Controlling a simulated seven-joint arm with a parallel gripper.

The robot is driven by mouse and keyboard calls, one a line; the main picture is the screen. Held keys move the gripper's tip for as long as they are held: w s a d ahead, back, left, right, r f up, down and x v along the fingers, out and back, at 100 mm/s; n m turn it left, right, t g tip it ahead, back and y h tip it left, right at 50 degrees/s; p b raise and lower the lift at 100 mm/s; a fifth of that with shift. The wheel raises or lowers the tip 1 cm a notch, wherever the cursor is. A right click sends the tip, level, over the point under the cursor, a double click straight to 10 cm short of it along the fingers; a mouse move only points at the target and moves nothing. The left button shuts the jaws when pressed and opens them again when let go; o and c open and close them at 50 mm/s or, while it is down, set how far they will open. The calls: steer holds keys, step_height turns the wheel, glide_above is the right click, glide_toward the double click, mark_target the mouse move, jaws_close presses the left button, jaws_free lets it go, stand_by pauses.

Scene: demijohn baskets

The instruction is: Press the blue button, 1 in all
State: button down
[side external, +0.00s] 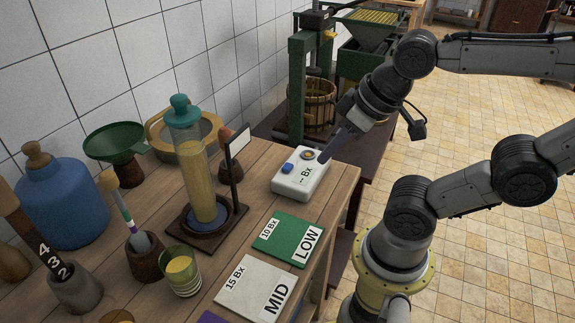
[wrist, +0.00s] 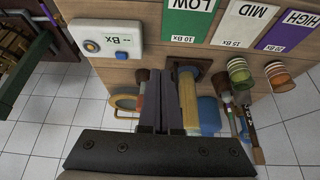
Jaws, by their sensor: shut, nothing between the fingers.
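The blue button (side external: 287,168) is a small raised button on the wall-side edge of a white box (side external: 314,181) marked "Bx". It also shows at the lower edge of the box in the wrist view (wrist: 121,55). A round brass-ringed fitting (side external: 307,155) sits beside it on the box top. My gripper (side external: 325,156) is shut and empty. Its dark fingers slant down toward the far end of the box, to the right of the blue button. In the wrist view the fingertips (wrist: 161,74) appear right of the box. The side view does not clearly show any contact.
A green LOW card (side external: 278,238) and a white MID card (side external: 245,285) lie in front of the box. A tall glass cylinder (side external: 195,175) and a small upright sign (side external: 240,142) stand to the left. A press (side external: 297,90) stands behind. The wooden table (side external: 342,190) ends just right of the box.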

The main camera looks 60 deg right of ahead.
steer(key=w+a+m+y, duration=0.2)
steer(key=a+m, duration=0.2)
steer(key=m+t, duration=0.3)
steer(key=m, duration=1.7)
glide_above(293, 166)
step_height(293, 166, down, 3)
steer(key=shift+a+r, duration=0.1)
steer(key=shift+f, duration=4.45)
steer(key=shift+f, duration=0.15)
steer(key=shift+f, duration=0.25)
